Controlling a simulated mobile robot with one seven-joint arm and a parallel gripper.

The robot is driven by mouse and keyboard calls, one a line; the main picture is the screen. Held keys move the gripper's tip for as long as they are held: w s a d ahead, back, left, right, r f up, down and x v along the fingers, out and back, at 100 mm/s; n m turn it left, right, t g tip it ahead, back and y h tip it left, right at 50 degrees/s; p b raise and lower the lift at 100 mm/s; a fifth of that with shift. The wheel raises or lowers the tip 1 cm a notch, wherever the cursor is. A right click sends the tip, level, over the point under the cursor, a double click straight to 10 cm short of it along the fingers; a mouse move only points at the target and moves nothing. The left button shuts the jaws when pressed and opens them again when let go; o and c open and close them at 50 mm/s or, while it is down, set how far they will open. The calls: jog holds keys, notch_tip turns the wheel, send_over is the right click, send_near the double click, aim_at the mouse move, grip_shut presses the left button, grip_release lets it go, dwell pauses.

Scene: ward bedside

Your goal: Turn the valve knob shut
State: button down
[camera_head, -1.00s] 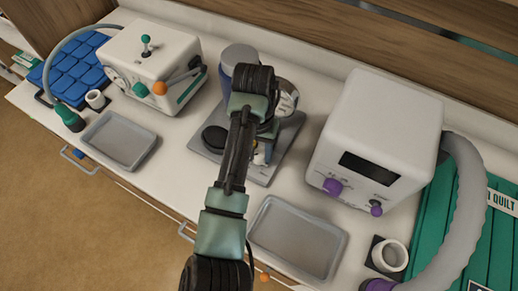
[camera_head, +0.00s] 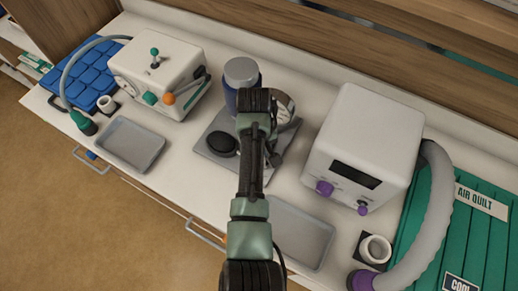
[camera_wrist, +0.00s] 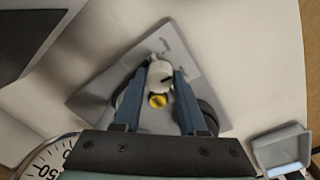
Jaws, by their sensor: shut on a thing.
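The valve knob (camera_wrist: 160,74) is pale grey with a dark line and shows in the wrist view, above a grey base plate (camera_wrist: 88,94). A yellow round part (camera_wrist: 157,101) sits just below it in the picture. My gripper (camera_wrist: 160,78) has its two blue fingers on either side of the knob, shut on it. In the head view the base plate (camera_head: 206,150) carries a blue cylinder with a grey lid (camera_head: 241,75), a round gauge and a black round part (camera_head: 222,143). My arm covers the knob and the fingertips there. Which way the knob's line counts as shut cannot be told.
A white unit with purple knobs (camera_head: 365,140) stands close on the right, with a grey hose (camera_head: 440,210). Grey trays lie front left (camera_head: 131,143) and front right (camera_head: 300,235). A white box with levers (camera_head: 160,75) stands at left. A gauge dial (camera_wrist: 48,160) is near my gripper.

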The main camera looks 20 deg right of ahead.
jog(key=n+p, duration=0.2)
jog(key=n, duration=0.3)
jog(key=shift+d+r+n+p, duration=0.1)
jog(key=shift+r+n+p, duration=0.05)
jog(key=shift+n+p, duration=0.9)
jog(key=shift+n, duration=1.55)
jog(key=shift+w, duration=0.1)
jog(key=shift+c, duration=2.3)
grip_release()
notch_tip(320, 180, up, 13)
jog(key=b, duration=0.1)
jog(key=shift+s+a+b, duration=0.25)
jog(key=shift+s+b, duration=0.05)
jog(key=shift+b, duration=0.05)
